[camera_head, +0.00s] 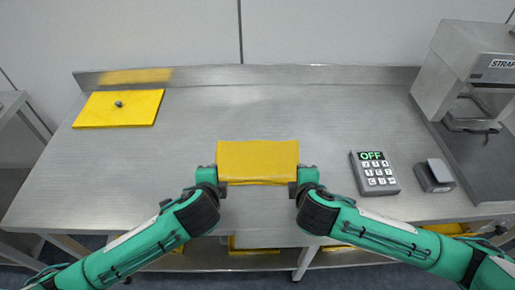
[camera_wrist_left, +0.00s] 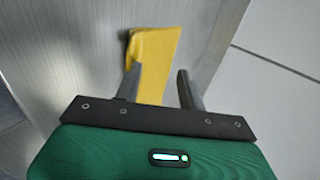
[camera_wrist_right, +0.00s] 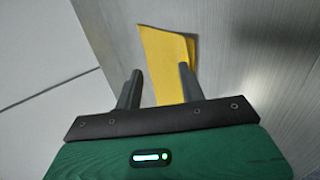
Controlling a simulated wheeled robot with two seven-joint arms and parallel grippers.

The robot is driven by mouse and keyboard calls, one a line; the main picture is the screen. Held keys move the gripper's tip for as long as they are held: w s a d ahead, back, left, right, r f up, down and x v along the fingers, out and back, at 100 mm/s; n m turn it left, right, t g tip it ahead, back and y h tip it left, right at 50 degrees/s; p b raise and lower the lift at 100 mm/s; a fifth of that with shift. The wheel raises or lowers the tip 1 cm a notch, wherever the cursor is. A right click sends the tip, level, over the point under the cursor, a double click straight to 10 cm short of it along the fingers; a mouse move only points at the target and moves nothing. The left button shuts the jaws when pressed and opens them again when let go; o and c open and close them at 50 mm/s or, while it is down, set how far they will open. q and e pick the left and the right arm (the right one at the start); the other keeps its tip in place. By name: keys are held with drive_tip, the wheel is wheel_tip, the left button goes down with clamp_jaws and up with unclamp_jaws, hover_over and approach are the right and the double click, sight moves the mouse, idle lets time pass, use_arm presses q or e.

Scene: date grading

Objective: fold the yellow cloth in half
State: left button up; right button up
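The yellow cloth (camera_head: 258,160) lies on the steel table in front of me, at the middle near the front edge. It looks like a flat rectangle, with a layered edge or crease along its near side. My left gripper (camera_head: 215,178) is at its near left corner; in the left wrist view the fingers (camera_wrist_left: 160,75) stand apart, with the cloth (camera_wrist_left: 155,50) partly between them. My right gripper (camera_head: 299,178) is at its near right corner; its fingers (camera_wrist_right: 160,78) also stand apart, with the cloth (camera_wrist_right: 165,60) between them and a second layer showing along one side.
A flat yellow sheet or board (camera_head: 92,112) with a small dark object (camera_head: 118,104) lies at the back left. A keypad reading OFF (camera_head: 375,174) and a small grey device (camera_head: 434,176) are at the right, before a steel machine (camera_head: 460,75). The table's middle behind the cloth is clear.

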use_arm(q)
drive_tip(key=s+r, duration=0.1)
drive_tip(key=r, duration=0.1)
drive_tip(key=s+r, duration=0.2)
use_arm(e)
drive_tip(key=s+r, duration=0.1)
drive_tip(key=r, duration=0.1)
drive_tip(key=s+r, duration=0.2)
use_arm(q)
drive_tip(key=shift+f, duration=0.1)
use_arm(e)
drive_tip(key=shift+f, duration=0.1)
drive_tip(key=shift+s, duration=0.1)
